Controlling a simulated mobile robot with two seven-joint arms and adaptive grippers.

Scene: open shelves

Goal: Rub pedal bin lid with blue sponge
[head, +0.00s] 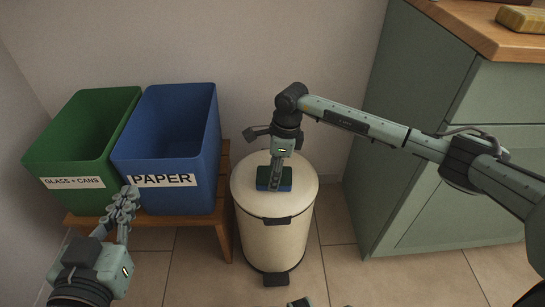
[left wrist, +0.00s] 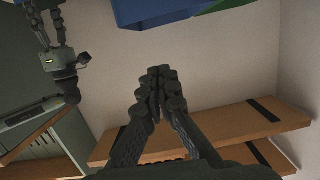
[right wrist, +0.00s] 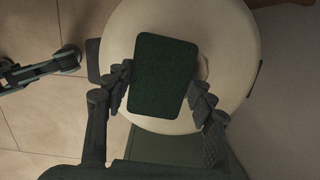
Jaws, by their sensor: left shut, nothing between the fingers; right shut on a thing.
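The pedal bin is cream and round, and its lid (head: 300,185) is closed. The blue sponge (head: 286,180) has a dark green top and lies flat at the lid's middle in the head view. My right gripper (head: 275,182) points down and is shut on the sponge. In the right wrist view the sponge's green face (right wrist: 163,75) sits between the fingers, over the pale lid (right wrist: 230,40). Whether its underside touches the lid is hard to tell. My left gripper (head: 125,200) is shut and empty, in front of the paper bin; its closed fingers (left wrist: 163,90) fill the left wrist view's middle.
A green bin (head: 75,150) and a blue paper bin (head: 165,175) stand on a wooden bench (head: 222,200) left of the pedal bin. A green cabinet (head: 420,130) stands at right, with a yellow item (head: 520,19) on its wooden top. Floor tiles in front are mostly clear.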

